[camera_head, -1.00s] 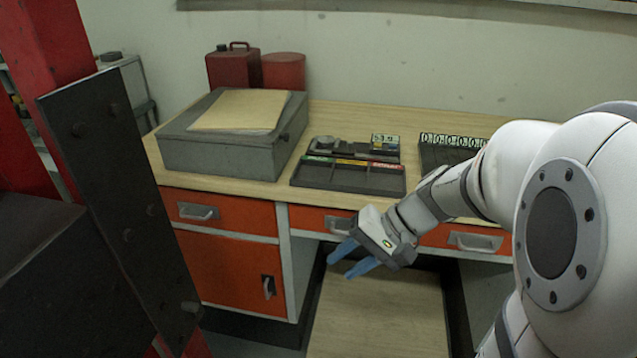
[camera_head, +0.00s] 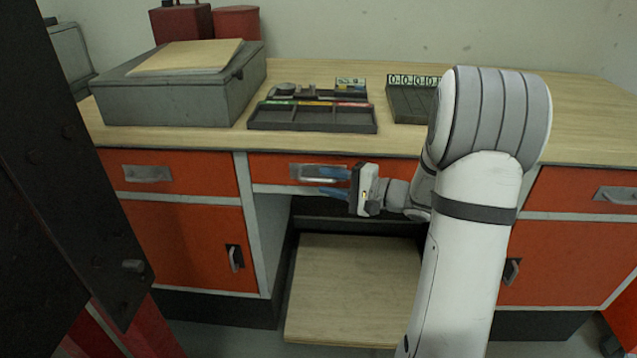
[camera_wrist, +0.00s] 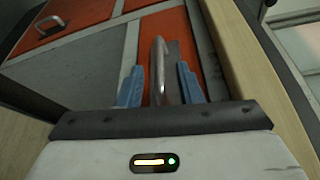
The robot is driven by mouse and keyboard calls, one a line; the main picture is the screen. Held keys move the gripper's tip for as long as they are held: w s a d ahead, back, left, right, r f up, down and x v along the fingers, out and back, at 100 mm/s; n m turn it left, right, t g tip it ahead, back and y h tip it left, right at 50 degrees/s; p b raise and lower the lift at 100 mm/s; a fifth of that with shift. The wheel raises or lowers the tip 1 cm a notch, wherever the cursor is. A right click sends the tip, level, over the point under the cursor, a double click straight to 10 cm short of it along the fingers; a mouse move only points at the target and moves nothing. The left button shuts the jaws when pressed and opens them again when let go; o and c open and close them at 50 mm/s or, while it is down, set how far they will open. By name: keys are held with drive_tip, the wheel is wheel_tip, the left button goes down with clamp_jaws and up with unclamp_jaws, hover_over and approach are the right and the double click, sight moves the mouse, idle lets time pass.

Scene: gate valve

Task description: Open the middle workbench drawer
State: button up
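The middle workbench drawer has an orange front (camera_head: 270,168) and sits under the benchtop. It looks closed, flush with the bench frame. Its metal bar handle (camera_head: 318,180) is partly covered by my fingers in the head view. My gripper (camera_head: 334,182) is at the handle, with one blue finger above the bar and one below. In the wrist view, the handle (camera_wrist: 160,72) runs between the two open fingers of my gripper (camera_wrist: 160,85), with a small gap visible on each side. How deep the fingers reach past the bar is hard to tell.
A left drawer (camera_head: 165,173) stands above an orange cupboard door (camera_head: 190,245). A grey box (camera_head: 170,98), an organizer tray (camera_head: 310,117) and a dark rack (camera_head: 410,103) rest on the benchtop (camera_head: 560,110). A dark post (camera_head: 60,150) stands close at left. The space below the drawer is open.

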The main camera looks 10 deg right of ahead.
drive_tip(key=shift+x, duration=1.3)
clamp_jaws()
drive_tip(key=shift+a, duration=0.1)
